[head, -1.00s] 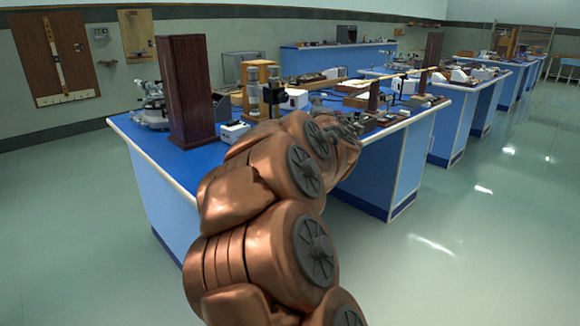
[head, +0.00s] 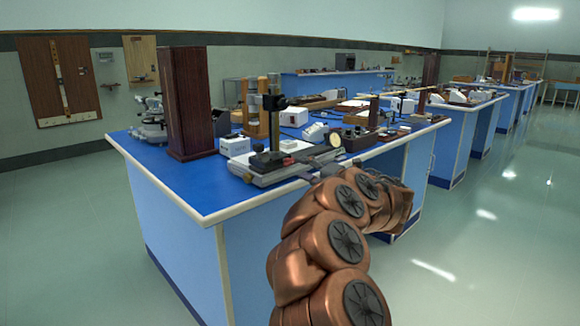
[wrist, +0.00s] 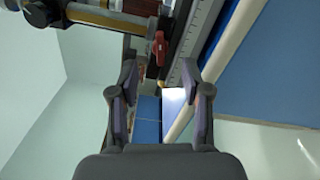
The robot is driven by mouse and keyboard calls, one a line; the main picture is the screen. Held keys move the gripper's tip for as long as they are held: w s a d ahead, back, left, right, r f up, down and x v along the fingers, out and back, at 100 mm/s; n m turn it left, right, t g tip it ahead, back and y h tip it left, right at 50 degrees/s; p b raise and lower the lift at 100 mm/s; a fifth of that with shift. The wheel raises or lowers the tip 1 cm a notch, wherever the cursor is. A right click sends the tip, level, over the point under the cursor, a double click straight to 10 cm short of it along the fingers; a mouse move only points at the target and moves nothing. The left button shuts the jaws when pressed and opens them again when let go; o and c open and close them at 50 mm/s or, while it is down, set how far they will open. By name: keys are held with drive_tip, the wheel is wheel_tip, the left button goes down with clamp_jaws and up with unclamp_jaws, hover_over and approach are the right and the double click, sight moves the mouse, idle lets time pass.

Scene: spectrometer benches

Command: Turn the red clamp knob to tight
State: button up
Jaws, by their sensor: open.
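The red clamp knob (wrist: 159,48) is a small red lever-like piece beside a graduated metal rail (wrist: 198,35) in the wrist view. My gripper (wrist: 159,74) is open, with one finger on each side of the picture. The knob appears beyond the fingertips, near the middle of the gap, and nothing is between the fingers. In the head view, the instrument with a black upright post (head: 273,128) and its rail stand at the near bench edge, with my gripper at the rail's right end, partly hidden by my arm. I cannot make out the knob there.
A tall dark wooden box (head: 186,105) stands left of the instrument on the blue bench (head: 180,190). White boxes (head: 235,146) and other apparatus crowd behind it. The floor right of the bench (head: 470,230) is clear.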

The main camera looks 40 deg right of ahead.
sight(292, 163)
drive_tip(key=shift+w+d+b, duration=0.1)
drive_tip(key=shift+w+b, duration=0.45)
drive_tip(key=shift+w, duration=2.65)
drive_tip(key=shift+c, duration=0.4)
clamp_jaws()
